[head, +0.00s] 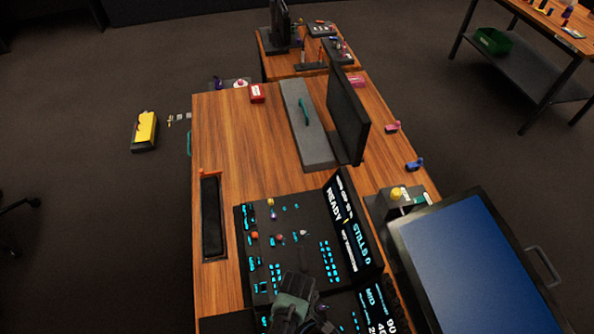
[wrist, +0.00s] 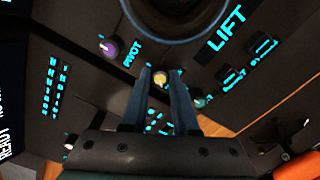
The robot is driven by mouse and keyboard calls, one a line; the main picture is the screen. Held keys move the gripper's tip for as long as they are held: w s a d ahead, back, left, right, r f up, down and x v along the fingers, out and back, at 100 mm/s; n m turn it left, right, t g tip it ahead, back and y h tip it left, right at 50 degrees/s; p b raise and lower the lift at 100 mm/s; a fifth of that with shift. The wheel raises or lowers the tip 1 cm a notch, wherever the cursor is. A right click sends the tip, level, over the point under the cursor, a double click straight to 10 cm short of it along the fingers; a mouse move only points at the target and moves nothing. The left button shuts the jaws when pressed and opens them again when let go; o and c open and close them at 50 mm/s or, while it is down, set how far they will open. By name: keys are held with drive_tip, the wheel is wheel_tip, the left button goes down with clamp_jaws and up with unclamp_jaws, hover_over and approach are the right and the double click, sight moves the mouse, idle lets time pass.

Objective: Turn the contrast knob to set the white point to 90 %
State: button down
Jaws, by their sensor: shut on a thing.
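A small pale yellow knob (wrist: 160,77) sits between my fingertips in the wrist view. My gripper (wrist: 159,76) is shut on it, one finger on each side. No label naming it as the contrast knob is readable. In the head view my gripper (head: 297,303) is over the lower part of the black control panel (head: 300,235) and hides the knob. A screen at the lower right (head: 379,310) shows "MID" and parts of numbers, including one that looks like 90; its full reading is cut off.
In the wrist view, a large dark ring (wrist: 178,22) beside "LIFT" lies just beyond the fingertips. A purple knob (wrist: 108,47) by "PIVOT" is to the left, and a teal knob (wrist: 201,101) is close on the right. A large monitor (head: 475,260) stands right of the panel.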

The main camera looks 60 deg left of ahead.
idle(0.4)
drive_tip(key=c, duration=0.7)
unclamp_jaws()
wheel_tip(320, 180, up, 13)
idle(0.3)
